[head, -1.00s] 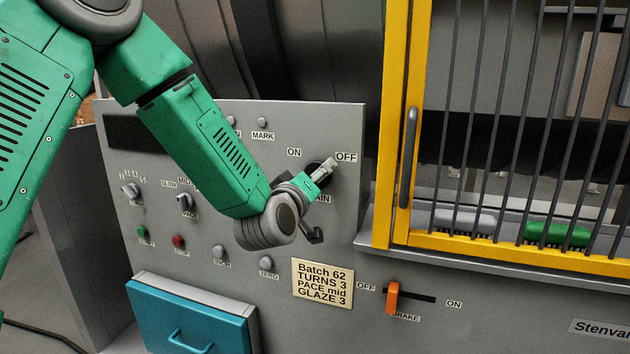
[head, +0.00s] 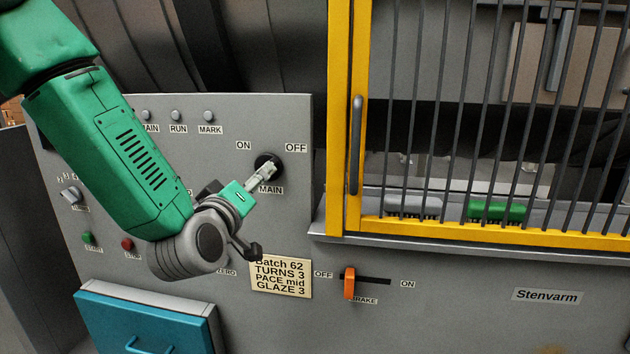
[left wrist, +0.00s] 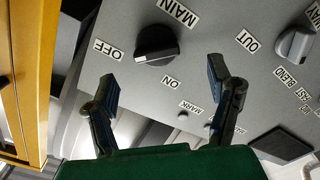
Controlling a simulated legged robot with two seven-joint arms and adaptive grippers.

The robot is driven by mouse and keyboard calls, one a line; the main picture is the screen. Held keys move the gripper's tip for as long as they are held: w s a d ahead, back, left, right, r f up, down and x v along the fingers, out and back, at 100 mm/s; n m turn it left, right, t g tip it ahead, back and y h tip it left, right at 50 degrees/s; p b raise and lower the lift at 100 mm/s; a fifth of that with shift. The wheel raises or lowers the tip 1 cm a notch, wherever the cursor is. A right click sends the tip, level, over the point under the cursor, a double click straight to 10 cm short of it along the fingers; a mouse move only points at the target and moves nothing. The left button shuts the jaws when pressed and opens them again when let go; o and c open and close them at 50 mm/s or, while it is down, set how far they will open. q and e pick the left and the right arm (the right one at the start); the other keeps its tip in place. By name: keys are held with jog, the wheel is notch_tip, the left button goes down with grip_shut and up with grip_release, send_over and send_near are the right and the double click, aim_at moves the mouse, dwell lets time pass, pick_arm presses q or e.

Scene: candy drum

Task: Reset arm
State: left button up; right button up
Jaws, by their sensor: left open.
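My left arm reaches in from the left in the head view. Its gripper (head: 238,200) is at the lower left of the round black MAIN switch (head: 268,158), partly overlapping it. In the left wrist view the gripper's two fingers (left wrist: 160,76) stand wide apart with nothing between them. The black MAIN switch (left wrist: 156,43) shows beyond the fingertips, apart from them, with OFF and ON labels around it. My right gripper is not in view.
The grey control panel (head: 292,210) fills the left middle. A yellow barred guard (head: 345,120) stands right of it. An orange BRAKE lever (head: 349,284) is at the OFF end of its slot. A teal drawer (head: 145,318) juts out below. A batch note (head: 280,278) is just below the gripper.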

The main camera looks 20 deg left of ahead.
pick_arm(q)
jog(key=s+d+f+m+g+h+b, duration=0.1)
jog(key=s+d+f+m+g+b, duration=0.15)
jog(key=f, duration=0.85)
jog(key=s+d+f+m+g+h+b, duration=0.1)
jog(key=s+f+m+g+b, duration=0.15)
jog(key=f, duration=0.75)
jog(key=s+d+f+m+g+h+b, duration=0.1)
jog(key=s+d+f+m+g, duration=0.2)
jog(key=f, duration=0.8)
jog(key=s+d+f+m+g+h+b, duration=0.1)
jog(key=s+f+m+g+b, duration=0.3)
jog(key=s+f, duration=1.7)
jog(key=s+g+b, duration=0.1)
jog(key=s+g, duration=0.2)
jog(key=g, duration=0.1)
jog(key=shift+s+f+g, duration=0.25)
jog(key=shift+s+g, duration=0.1)
jog(key=shift+g, duration=0.05)
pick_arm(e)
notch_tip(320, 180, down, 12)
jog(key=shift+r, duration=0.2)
pick_arm(q)
jog(key=shift+c, duration=0.4)
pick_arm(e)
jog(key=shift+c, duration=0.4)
